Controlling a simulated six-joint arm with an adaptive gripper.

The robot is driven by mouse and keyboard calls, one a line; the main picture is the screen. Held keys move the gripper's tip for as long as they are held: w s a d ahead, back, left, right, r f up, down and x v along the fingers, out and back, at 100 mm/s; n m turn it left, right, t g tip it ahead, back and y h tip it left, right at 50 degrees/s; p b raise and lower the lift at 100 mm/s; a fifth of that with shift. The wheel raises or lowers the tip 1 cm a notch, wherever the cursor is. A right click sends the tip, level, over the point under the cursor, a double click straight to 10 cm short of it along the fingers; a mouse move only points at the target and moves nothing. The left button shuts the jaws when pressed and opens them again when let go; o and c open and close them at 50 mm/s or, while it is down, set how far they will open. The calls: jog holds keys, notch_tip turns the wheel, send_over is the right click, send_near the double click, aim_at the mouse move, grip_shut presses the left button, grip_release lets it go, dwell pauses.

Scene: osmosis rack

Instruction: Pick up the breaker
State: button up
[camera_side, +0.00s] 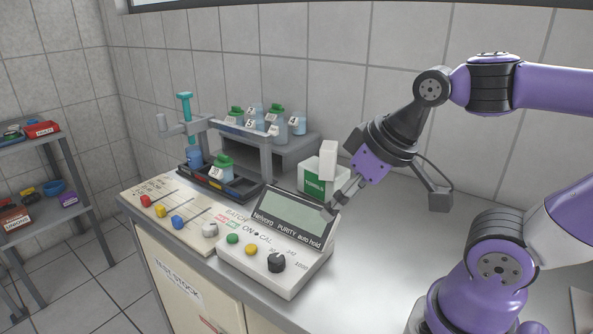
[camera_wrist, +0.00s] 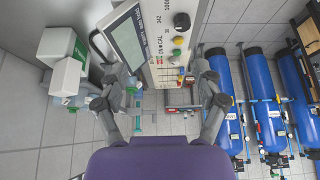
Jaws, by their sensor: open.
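Nothing in view is labelled as a breaker. The likeliest match is a small blue beaker (camera_side: 195,158) at the left end of the rack, below a teal rod. A clear green-capped bottle (camera_side: 222,171) stands right of it on the dark tray (camera_side: 240,192).
The meter (camera_side: 262,252) with knobs stands at the counter's front, beside a slider panel (camera_side: 165,215). A green-and-white box (camera_side: 313,181) is behind the meter. Several numbered containers stand on a grey shelf (camera_side: 290,152). Blue cylinders (camera_wrist: 230,105) show lower down. The right counter is partly clear.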

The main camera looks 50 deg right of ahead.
jog(key=w+d+r+m+h, duration=0.2)
jog(key=w+d+r+m, duration=0.1)
jog(key=w+d+m, duration=0.15)
jog(key=m+g+h, duration=0.2)
jog(key=m+g, duration=0.2)
jog(key=m, duration=0.5)
send_near(328, 148)
jog(key=x, duration=0.4)
jog(key=shift+a+f, duration=0.1)
jog(key=shift+f, duration=0.35)
jog(key=x, duration=0.4)
jog(key=shift+w+d+f, duration=0.1)
jog(key=shift+d+f, duration=0.15)
jog(key=shift+d, duration=0.1)
jog(key=x, duration=0.6)
jog(key=shift+w+d+r, duration=0.15)
jog(key=shift+d+r, duration=0.05)
jog(key=shift+d, duration=0.1)
grip_shut()
